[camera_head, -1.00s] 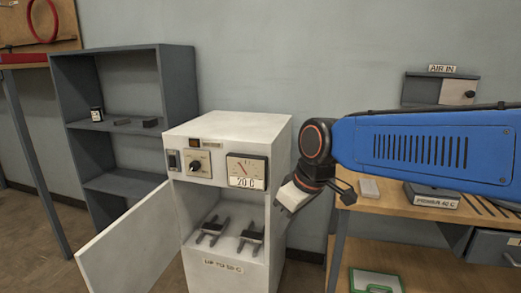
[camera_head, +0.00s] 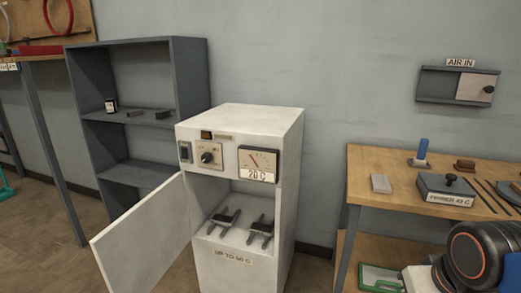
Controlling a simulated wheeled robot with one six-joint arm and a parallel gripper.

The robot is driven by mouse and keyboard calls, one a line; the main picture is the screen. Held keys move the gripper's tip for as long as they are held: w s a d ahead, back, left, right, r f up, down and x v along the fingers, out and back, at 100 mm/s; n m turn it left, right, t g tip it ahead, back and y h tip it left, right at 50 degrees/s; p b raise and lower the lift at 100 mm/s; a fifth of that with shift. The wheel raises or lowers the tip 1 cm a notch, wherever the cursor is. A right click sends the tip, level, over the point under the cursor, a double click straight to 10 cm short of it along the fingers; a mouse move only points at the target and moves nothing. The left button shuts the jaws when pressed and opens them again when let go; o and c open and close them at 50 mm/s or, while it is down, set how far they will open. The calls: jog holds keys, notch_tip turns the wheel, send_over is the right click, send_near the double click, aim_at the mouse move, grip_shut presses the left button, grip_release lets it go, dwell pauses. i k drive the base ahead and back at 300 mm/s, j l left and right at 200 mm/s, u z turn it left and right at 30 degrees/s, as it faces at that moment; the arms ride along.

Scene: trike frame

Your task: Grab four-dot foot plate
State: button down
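I cannot make out a plate with four dots in this view. Two dark forked parts (camera_head: 224,220) lie side by side inside the open white cabinet (camera_head: 245,120); no dots can be read on them. My wrist (camera_head: 472,258) shows in the lower right corner, in front of the wooden bench (camera_head: 362,190). A pale block (camera_head: 414,279) sits against the wrist's left side; I cannot tell whether it is part of my gripper or held by it. My fingertips are hidden or cut off by the frame edge.
The cabinet door (camera_head: 140,240) stands open to the left. Small blocks sit on the grey shelf (camera_head: 190,80). The bench holds a pale block (camera_head: 381,184), a blue-handled tool (camera_head: 422,150) and a labelled grey box (camera_head: 446,190). A green-edged case (camera_head: 380,278) lies below.

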aim_at(256, 227)
jog(key=i+j, duration=0.1)
jog(key=j, duration=0.35)
jog(key=i+j, duration=0.15)
jog(key=j, duration=0.3)
jog(key=i+j, duration=0.1)
jog(key=j, duration=0.3)
jog(key=i+j, duration=0.15)
jog(key=j, duration=0.3)
jog(key=i+j, duration=0.1)
jog(key=j, duration=0.35)
jog(key=i+j, duration=0.15)
jog(key=j, duration=0.3)
jog(key=i+j, duration=0.1)
jog(key=j, duration=0.3)
jog(key=j+z, duration=0.15)
jog(key=z, duration=0.75)
jog(key=i+j, duration=0.05)
jog(key=j, duration=0.05)
